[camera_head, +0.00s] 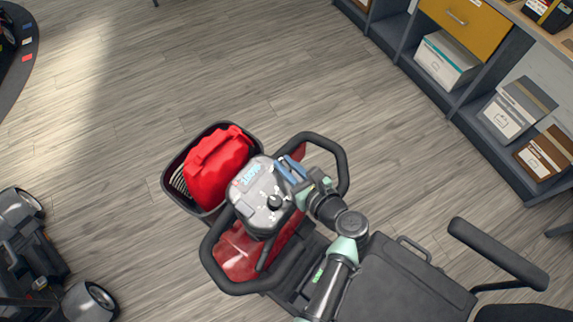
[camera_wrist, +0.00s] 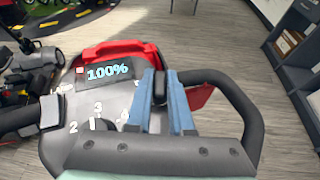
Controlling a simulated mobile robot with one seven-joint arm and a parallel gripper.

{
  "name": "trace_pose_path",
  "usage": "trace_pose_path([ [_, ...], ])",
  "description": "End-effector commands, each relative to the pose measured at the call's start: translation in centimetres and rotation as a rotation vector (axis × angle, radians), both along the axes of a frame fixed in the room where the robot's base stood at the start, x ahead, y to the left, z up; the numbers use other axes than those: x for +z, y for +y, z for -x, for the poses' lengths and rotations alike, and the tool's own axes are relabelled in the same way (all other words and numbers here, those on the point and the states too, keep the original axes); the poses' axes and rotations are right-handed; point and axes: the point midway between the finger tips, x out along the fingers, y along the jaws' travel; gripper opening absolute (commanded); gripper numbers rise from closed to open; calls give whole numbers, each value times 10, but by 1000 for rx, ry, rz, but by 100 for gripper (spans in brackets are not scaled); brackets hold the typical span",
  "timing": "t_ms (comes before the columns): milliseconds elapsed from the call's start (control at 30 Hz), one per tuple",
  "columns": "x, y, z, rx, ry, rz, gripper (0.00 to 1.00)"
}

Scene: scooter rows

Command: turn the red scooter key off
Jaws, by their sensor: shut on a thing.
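The red scooter (camera_head: 238,252) stands below me with a grey console (camera_head: 258,190) between its looped black handlebars. The console also shows in the wrist view (camera_wrist: 85,150), with a lit display (camera_wrist: 107,71) reading 100% and a numbered dial area. My gripper (camera_head: 291,168) is over the console's right side, with blue fingers pointing at it. In the wrist view my gripper (camera_wrist: 160,78) is shut on a small dark piece, which looks like the key (camera_wrist: 160,88). The fingers hide much of it, and I cannot tell which way it is turned.
A black basket (camera_head: 172,183) holding a red container (camera_head: 217,165) is at the scooter's front. The handlebar loop (camera_head: 342,165) curves close to my gripper. Another scooter (camera_head: 40,255) stands at lower left. Shelves (camera_head: 455,105) with boxes line the upper right. Open floor lies above.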

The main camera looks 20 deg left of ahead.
Motion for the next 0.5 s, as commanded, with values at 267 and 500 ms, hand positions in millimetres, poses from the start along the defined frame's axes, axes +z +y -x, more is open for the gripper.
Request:
trace_pose_path([
  [267, -2, -1, -3, 251, -40, 13, 0],
  [500, -3, -1, -3, 472, -74, 26, 0],
])
